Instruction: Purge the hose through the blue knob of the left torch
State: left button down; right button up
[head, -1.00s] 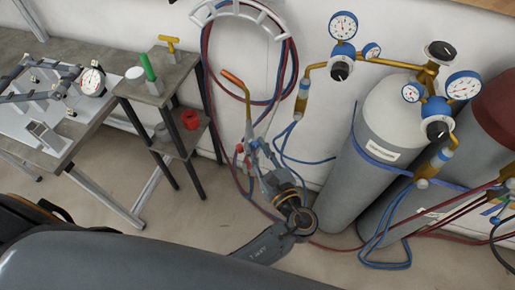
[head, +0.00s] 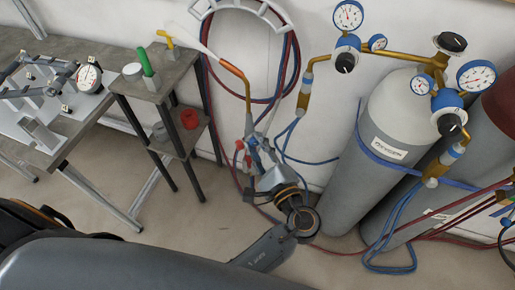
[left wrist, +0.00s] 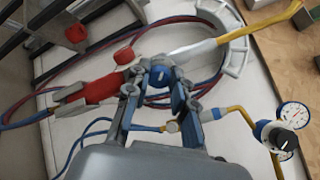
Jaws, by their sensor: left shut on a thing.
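The torch (head: 249,110) stands upright in the head view, with a brass neck and an orange-brown tip at upper left. A white plume (head: 203,38) streams up and left from the tip. In the left wrist view, the blue knob (left wrist: 160,76) sits between the fingertips of my left gripper (left wrist: 160,92), which is shut on it. The gripper also shows beside the torch in the head view (head: 258,152). A red knob (left wrist: 124,57) and red fitting (left wrist: 90,88) lie left of the blue knob. My right gripper is in neither view.
Red and blue hoses hang coiled on a white wall rack (head: 246,8). Grey gas cylinders (head: 372,150) with gauges and regulators stand at right. A small stand (head: 185,75) holds a green-handled item and a yellow one, beside a workbench (head: 75,120) at left.

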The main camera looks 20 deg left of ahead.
pick_arm(q)
jog(key=shift+f+n+b, duration=0.1)
jog(key=shift+n+b, duration=1.1)
jog(key=shift+n, duration=0.7)
jog(key=c, duration=1.1)
grip_release()
jog(key=shift+c, duration=0.2)
